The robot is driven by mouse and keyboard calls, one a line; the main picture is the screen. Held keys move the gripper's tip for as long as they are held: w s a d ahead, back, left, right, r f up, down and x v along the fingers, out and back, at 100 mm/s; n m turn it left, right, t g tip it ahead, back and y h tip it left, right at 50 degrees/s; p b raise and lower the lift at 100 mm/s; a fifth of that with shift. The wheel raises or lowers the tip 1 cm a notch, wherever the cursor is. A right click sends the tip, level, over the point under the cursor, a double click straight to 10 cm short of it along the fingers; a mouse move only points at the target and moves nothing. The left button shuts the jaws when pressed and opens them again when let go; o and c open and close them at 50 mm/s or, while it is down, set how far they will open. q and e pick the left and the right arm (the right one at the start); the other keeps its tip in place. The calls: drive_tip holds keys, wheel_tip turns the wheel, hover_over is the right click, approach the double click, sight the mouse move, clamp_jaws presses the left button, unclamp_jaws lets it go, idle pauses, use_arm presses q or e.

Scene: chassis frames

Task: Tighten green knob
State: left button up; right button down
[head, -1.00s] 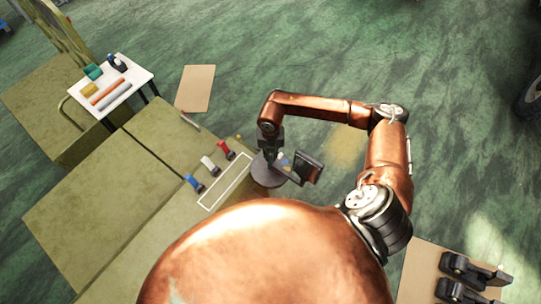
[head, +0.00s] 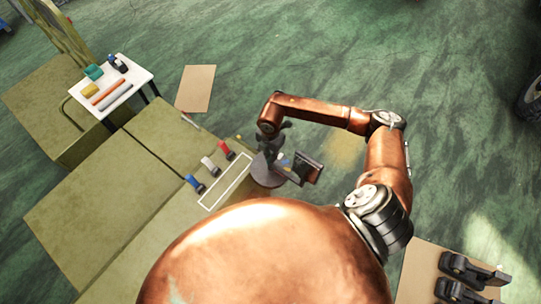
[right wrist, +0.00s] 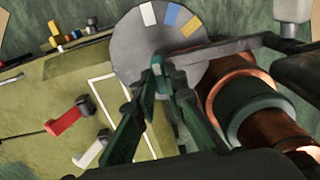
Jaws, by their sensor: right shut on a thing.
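A green knob (right wrist: 161,78) shows in the right wrist view, above a round grey disc (right wrist: 130,50) with white, blue and yellow patches. My right gripper (right wrist: 159,88) is shut on the knob, its fingers on either side of it. In the head view my right gripper (head: 270,143) reaches down over the disc (head: 266,178), and the knob is hidden there. My left gripper is not in view.
Red (head: 226,149), white (head: 209,165) and blue (head: 193,182) handles stand on the olive panel beside a white outlined rectangle (head: 224,181). A dark box-like part (head: 308,168) sits right of the disc. A white table (head: 110,88) with several items stands at upper left.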

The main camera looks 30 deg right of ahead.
idle(0.5)
drive_tip(key=c, duration=2)
unclamp_jaws()
drive_tip(key=shift+o, duration=0.2)
wheel_tip(320, 180, up, 12)
